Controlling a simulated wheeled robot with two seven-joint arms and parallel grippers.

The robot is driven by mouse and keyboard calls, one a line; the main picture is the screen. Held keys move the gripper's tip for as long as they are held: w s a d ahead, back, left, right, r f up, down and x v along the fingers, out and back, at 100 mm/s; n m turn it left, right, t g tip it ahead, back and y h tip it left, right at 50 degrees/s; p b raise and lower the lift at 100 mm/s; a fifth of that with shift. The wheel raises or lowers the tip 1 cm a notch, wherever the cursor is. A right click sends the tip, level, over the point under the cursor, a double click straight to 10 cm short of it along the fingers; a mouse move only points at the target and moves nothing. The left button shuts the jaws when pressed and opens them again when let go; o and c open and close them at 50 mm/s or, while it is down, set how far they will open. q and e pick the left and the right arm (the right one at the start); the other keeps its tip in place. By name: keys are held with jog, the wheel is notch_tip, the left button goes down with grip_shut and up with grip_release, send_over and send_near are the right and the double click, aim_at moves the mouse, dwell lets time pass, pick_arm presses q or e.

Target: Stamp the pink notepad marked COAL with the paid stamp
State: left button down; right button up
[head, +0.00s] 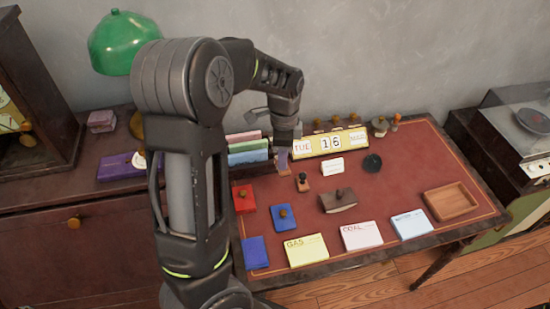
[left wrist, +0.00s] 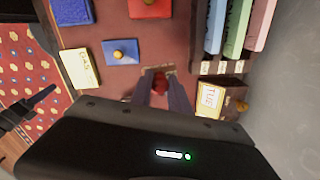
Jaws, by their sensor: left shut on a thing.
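The pink notepad marked COAL (head: 361,237) lies near the desk's front edge, between the yellow GAS pad (head: 306,250) and a pale blue pad (head: 411,225). My left gripper (head: 284,158) is at the back of the desk, by the calendar. In the left wrist view, its fingers (left wrist: 161,90) are shut on a stamp with a red knob (left wrist: 160,80) and a wooden base. The stamp's label cannot be read. What seems to be my right gripper (left wrist: 38,100) shows dark at the left edge of that view, its jaws unclear. It is outside the head view.
A small dark-knobbed stamp (head: 302,183) and a rocker blotter (head: 338,201) stand mid-desk. Red (head: 244,199) and blue (head: 284,218) ink pads lie at the left. The calendar (head: 325,143) and upright folders (head: 247,150) are close to my left gripper. A wooden tray (head: 451,202) lies right.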

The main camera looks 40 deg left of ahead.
pick_arm(q)
jog(key=w+d+r+n, duration=0.2)
jog(key=d+n, duration=0.3)
jog(key=d, duration=0.3)
jog(key=w+d+r+n, duration=0.1)
jog(key=w+d+n, duration=0.3)
jog(key=d+n, duration=0.2)
jog(key=d, duration=0.2)
jog(key=shift+w+d+r, duration=0.2)
jog(key=shift+d+r, duration=0.1)
jog(key=shift+r, duration=0.1)
